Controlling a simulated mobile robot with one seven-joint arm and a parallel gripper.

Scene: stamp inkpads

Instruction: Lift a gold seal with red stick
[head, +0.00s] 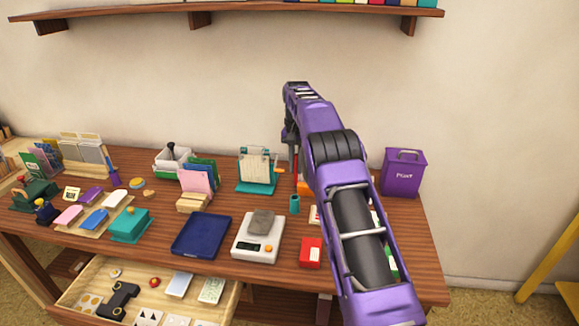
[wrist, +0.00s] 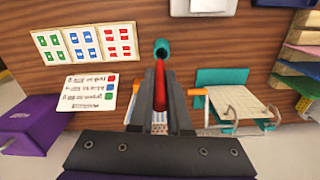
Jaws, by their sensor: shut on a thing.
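My gripper (head: 290,138) is at the back of the desk, just right of the teal flip-calendar stand (head: 257,170). In the wrist view my gripper (wrist: 161,72) is shut, with its dark fingers on either side of a red stick (wrist: 160,90). The stick runs lengthwise between the fingers. The gold seal part cannot be made out; the fingers and my arm hide much of that area. I cannot tell whether the seal touches the desk.
A teal cup (head: 294,204) stands close in front of the gripper. A purple bin (head: 404,172) is at the right. A scale (head: 258,238) with a grey stone, a blue tray (head: 201,235) and a red box (head: 311,253) lie nearer. An open drawer (head: 228,300) juts out in front.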

